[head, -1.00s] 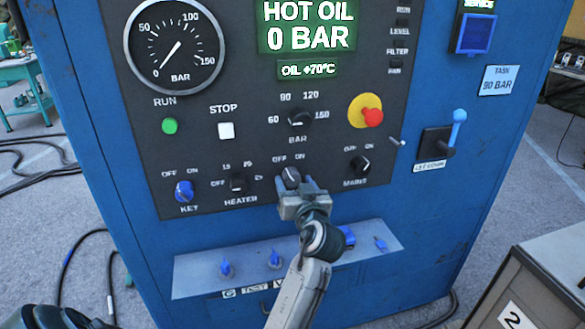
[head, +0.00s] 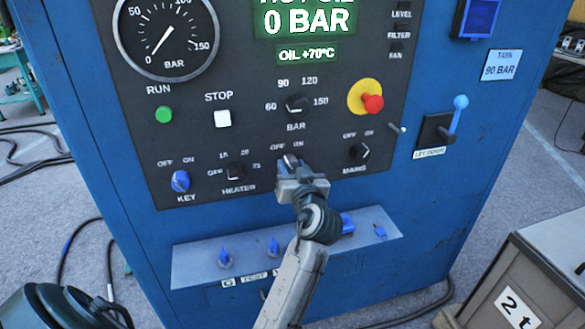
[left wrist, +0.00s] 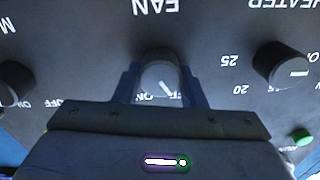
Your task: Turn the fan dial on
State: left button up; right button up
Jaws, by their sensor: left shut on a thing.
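The fan dial (head: 289,161) is a small dark knob in the bottom row of the black panel, between the heater and mains knobs. My left gripper (head: 293,172) reaches it from below and is shut on it. In the upside-down left wrist view, the dial (left wrist: 158,76) sits between the two blue-grey fingers (left wrist: 160,85), under the word FAN. Its white mark slants to the lower right there, toward the OFF side. The finger hides part of the OFF label, while ON shows. My right gripper is not in view.
Close neighbours are the heater knob (head: 236,171), mains knob (head: 359,152) and blue key switch (head: 180,181). A sloped ledge (head: 195,265) with blue valve handles juts out below. A red stop button (head: 372,103) and a blue-tipped lever (head: 457,115) stand at right. The display (head: 305,20) reads 0 BAR.

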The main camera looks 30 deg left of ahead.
pick_arm(q)
jog(key=m+p, duration=0.2)
jog(key=m, duration=0.1)
jog(key=shift+r+m, duration=0.15)
jog(key=shift+m, duration=0.15)
jog(key=shift+m+p, duration=0.5)
jog(key=m+p, duration=0.4)
jog(key=m, duration=0.2)
jog(key=shift+m+p, duration=0.4)
jog(key=shift+m, duration=0.3)
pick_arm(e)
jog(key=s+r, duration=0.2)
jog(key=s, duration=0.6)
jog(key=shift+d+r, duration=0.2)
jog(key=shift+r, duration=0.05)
pick_arm(q)
jog(key=o, duration=1)
jog(key=shift+w+f, duration=0.1)
jog(key=shift+f, duration=0.1)
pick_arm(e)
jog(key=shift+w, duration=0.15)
pick_arm(q)
jog(key=shift+f, duration=0.1)
